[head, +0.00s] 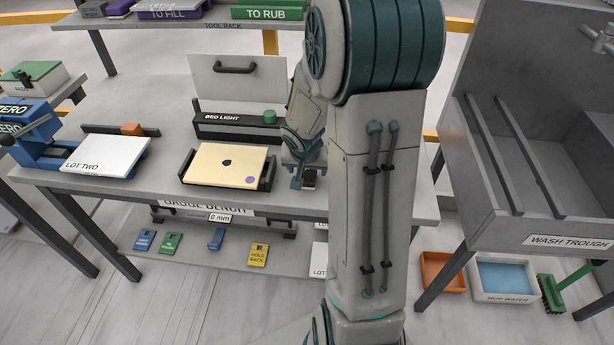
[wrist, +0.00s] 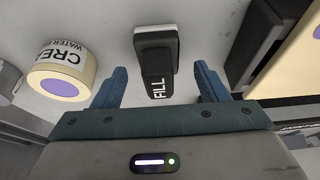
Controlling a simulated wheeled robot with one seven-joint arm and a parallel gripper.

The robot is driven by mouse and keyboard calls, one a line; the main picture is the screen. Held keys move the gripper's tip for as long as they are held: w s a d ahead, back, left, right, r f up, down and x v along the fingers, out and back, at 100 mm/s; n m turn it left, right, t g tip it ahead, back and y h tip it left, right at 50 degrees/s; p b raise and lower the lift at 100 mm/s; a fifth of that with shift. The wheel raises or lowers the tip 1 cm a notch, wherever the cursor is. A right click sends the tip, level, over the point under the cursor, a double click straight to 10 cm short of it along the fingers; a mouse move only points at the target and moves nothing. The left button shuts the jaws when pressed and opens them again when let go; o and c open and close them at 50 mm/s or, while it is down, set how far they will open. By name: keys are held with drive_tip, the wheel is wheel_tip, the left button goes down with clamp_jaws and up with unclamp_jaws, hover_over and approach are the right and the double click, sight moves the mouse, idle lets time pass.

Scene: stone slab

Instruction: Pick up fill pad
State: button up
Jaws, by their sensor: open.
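The fill pad (wrist: 156,62) is a dark block with a grey-white base, marked FILL in white, in the wrist view. It lies on the grey bench top between the two blue fingers of my gripper (wrist: 160,82). The fingers are apart, with a visible gap on each side of the pad. In the head view my gripper (head: 303,177) is low over the bench, just right of the cream slab (head: 226,165). My arm hides much of that area, and the pad is hard to make out there.
A cream tub (wrist: 62,78) stands left of the pad in the wrist view. The slab's dark holder (wrist: 258,38) is close on the right. The bed light panel (head: 237,125) stands behind the slab. The wash trough (head: 560,215) is at the far right.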

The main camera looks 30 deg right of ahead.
drive_tip(key=shift+x, duration=0.9)
drive_tip(key=shift+r, duration=0.1)
drive_tip(key=c, duration=1.1)
drive_tip(key=shift+r, duration=0.6)
drive_tip(key=r+p, duration=0.1)
drive_tip(key=r, duration=0.1)
drive_tip(key=d+r+p, duration=0.1)
drive_tip(key=r, duration=0.1)
drive_tip(key=shift+d, duration=0.15)
drive_tip(key=d+r, duration=0.2)
drive_tip(key=d, duration=0.1)
drive_tip(key=d+r, duration=0.1)
drive_tip(key=d, duration=0.3)
drive_tip(key=w+d+r+p, duration=0.1)
drive_tip(key=d+r, duration=0.1)
drive_tip(key=d, duration=0.1)
drive_tip(key=shift+d+r, duration=0.2)
drive_tip(key=shift+r, duration=0.2)
